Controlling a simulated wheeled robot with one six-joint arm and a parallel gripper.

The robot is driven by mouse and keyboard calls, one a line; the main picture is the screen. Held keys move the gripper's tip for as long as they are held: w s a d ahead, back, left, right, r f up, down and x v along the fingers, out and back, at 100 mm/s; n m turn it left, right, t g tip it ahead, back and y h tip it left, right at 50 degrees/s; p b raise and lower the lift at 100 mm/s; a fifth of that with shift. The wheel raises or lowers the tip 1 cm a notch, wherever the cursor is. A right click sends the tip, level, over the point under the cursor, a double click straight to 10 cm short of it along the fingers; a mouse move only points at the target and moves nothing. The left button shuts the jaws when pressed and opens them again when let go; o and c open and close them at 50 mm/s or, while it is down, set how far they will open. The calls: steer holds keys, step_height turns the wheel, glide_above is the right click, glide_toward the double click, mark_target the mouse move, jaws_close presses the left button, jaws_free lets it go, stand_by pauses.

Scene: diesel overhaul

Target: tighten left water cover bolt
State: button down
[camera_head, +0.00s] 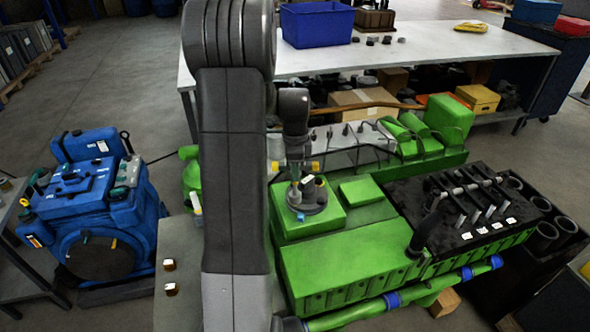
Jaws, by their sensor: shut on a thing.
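The water cover (318,207) is a dark grey round piece lying on a green block (337,220) of the engine. My gripper (296,186) points down from above at the left side of the cover. It is shut on a small part there, by its place the left water cover bolt. The jaws hide most of that bolt, and its thread and seat do not show. A small light-topped piece (319,182) stands on the cover to the right of the jaws.
My arm hides a strip left of centre. Two small brown, light-topped pieces (168,264) (171,289) lie on the grey table at lower left. A blue engine (95,195) stands at left. A long bench (440,50) with a blue bin (317,25) is behind.

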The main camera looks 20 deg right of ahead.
steer(key=shift+r+p, duration=0.55)
steer(key=shift+r, duration=0.3)
steer(key=shift+f+n, duration=0.1)
steer(key=shift+n, duration=1.8)
steer(key=n, duration=1.2)
steer(key=shift+n, duration=0.4)
steer(key=n, duration=1.2)
steer(key=shift+n, duration=2.4)
